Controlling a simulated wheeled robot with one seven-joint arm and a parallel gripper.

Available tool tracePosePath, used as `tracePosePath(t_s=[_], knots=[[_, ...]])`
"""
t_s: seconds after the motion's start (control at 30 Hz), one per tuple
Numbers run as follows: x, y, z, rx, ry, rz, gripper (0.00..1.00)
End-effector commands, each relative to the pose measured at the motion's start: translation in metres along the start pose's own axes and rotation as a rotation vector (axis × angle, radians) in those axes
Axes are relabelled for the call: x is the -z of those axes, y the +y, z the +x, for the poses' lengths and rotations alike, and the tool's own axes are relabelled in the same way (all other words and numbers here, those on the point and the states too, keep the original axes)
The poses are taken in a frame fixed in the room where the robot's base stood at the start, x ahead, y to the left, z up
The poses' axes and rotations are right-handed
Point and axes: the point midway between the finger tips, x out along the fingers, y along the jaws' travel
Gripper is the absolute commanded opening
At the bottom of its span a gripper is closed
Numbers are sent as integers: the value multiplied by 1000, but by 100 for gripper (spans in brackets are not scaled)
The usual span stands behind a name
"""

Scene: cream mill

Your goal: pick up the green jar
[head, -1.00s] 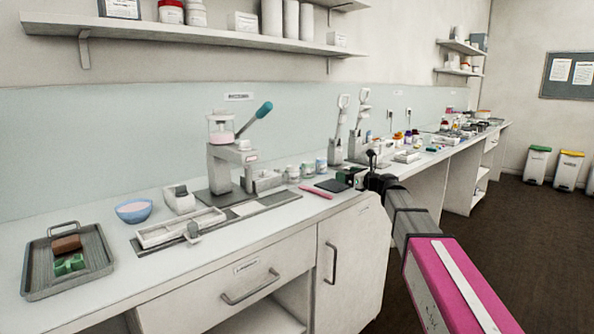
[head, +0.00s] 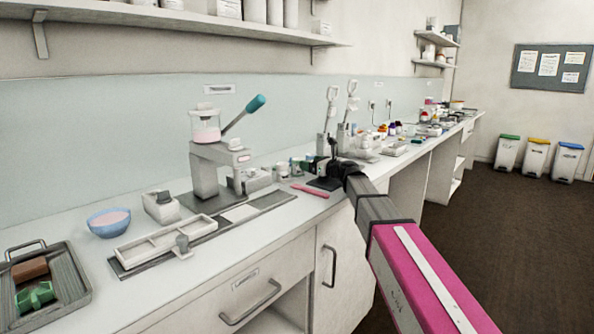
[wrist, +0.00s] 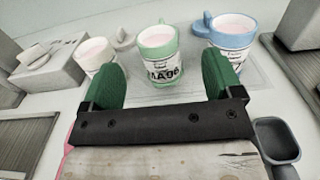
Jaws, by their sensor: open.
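The green jar (wrist: 158,60) stands upright in the middle of the wrist view, with a white label and a pale pink top surface. My gripper (wrist: 161,72) is open, with one dark green finger pad on each side of the jar's line. The jar is just beyond or between the fingertips; contact is not visible. A cream jar (wrist: 96,54) stands left of it and a blue jar (wrist: 232,40) right of it. In the head view my gripper (head: 318,169) is low over the counter beside the small jars, partly hiding them.
A grey box-like item (wrist: 44,66) is at the left of the wrist view. A dark grey cup (wrist: 276,140) is near the right finger. In the head view a pink tool (head: 310,191) lies on the counter, and a lever press (head: 212,165) stands to the left.

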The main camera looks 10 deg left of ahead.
Motion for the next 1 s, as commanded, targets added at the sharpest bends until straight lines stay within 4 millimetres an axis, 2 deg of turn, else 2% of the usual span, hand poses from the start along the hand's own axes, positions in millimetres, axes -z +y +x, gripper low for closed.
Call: tracePosePath(t_s=[0.03,0.1,0.37,0.6,0.87,0.93,1.0], knots=[[0,-2,10,-1,0,0,85],[0,-1,17,-1,0,0,85],[-1,1,34,-1,0,0,85],[-2,2,68,0,0,0,85],[-2,4,71,0,0,0,85],[-2,4,71,0,0,0,69],[-2,4,71,0,0,0,46]])
